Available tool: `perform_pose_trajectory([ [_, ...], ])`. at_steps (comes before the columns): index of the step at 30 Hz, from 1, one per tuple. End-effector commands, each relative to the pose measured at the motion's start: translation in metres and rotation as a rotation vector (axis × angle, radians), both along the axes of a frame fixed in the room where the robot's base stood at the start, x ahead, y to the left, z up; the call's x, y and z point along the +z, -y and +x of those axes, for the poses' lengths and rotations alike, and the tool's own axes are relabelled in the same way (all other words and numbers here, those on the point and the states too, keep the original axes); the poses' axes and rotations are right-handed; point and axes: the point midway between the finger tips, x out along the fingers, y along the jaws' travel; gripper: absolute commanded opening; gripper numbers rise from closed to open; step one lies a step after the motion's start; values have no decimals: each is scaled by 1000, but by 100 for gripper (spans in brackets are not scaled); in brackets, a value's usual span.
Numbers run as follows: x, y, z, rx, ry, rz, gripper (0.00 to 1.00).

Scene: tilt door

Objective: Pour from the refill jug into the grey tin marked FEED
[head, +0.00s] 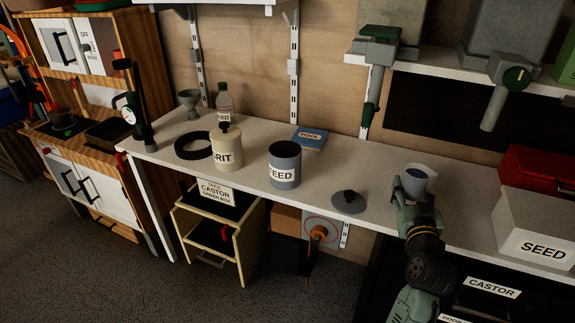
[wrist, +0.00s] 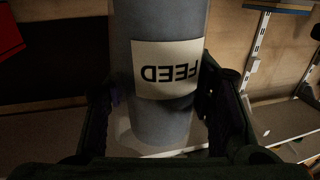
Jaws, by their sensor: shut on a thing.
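The grey tin marked FEED (head: 285,165) stands upright and open on the white bench, near the middle of the head view. A dark round lid (head: 348,202) with a knob lies on the bench to its right. My gripper (head: 412,193) is well right of the tin, shut on a grey-blue vessel (head: 419,173), seemingly the refill jug. Its wide top and bluish inside show; its contents are unclear. In the wrist view this held vessel (wrist: 165,25) stands between both fingers, with a FEED label appearing upside down. The gripper hides its lower part in the head view.
A cream GRIT canister (head: 227,148) stands close left of the tin. A blue box (head: 308,138) lies behind it. A white SEED box (head: 537,225) and red case (head: 540,176) are at right. Grey dispensers (head: 510,88) hang over the bench.

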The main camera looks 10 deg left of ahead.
Motion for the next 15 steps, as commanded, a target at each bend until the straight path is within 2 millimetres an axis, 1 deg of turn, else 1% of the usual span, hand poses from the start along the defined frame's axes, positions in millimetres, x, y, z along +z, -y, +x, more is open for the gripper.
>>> perform_pose_trajectory([
  [15,39,0,0,1,3,-2,7],
])
